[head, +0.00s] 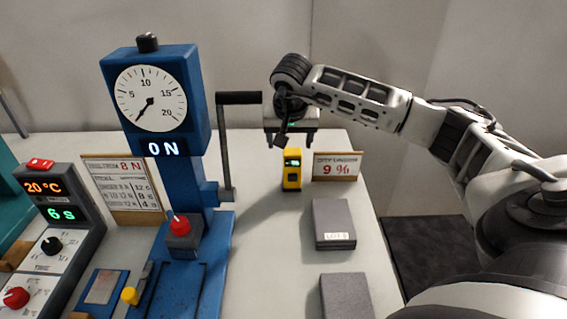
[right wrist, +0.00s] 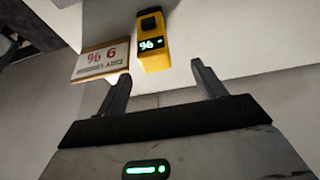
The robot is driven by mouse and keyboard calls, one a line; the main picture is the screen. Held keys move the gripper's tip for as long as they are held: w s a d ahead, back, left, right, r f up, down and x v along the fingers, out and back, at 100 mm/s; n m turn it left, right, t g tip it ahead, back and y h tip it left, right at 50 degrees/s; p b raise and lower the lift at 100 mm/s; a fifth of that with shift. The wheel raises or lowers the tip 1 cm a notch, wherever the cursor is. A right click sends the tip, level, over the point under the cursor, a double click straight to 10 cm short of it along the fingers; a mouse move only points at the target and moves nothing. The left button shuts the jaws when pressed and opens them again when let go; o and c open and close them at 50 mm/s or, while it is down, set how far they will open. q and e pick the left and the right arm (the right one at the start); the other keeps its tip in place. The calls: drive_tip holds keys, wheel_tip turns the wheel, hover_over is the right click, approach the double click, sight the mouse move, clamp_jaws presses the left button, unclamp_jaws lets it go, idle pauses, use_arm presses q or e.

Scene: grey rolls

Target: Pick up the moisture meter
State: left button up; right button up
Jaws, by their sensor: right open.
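My right gripper (head: 295,142) is open and empty, above the meter in the head picture. Its two fingers are spread apart in the right wrist view (right wrist: 161,74), and I see no contact with the meter. My left gripper is out of view.
A "9 %" sign (head: 336,167) stands close right of the meter. A blue press (head: 183,185) with a gauge and black lever (head: 224,150) stands left. Grey blocks (head: 333,220) (head: 345,297) lie in front. A control box (head: 60,240) is far left.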

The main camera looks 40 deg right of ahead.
sight(290, 153)
drive_tip(key=x, duration=0.4)
drive_tip(key=shift+s, duration=0.2)
drive_tip(key=x, duration=0.2)
drive_tip(key=p+x, duration=0.1)
drive_tip(key=x, duration=0.2)
drive_tip(key=shift+s+d, duration=0.15)
drive_tip(key=shift+d, duration=0.1)
drive_tip(key=c, duration=1.1)
drive_tip(key=shift+c, duration=0.6)
drive_tip(key=shift+r, duration=0.1)
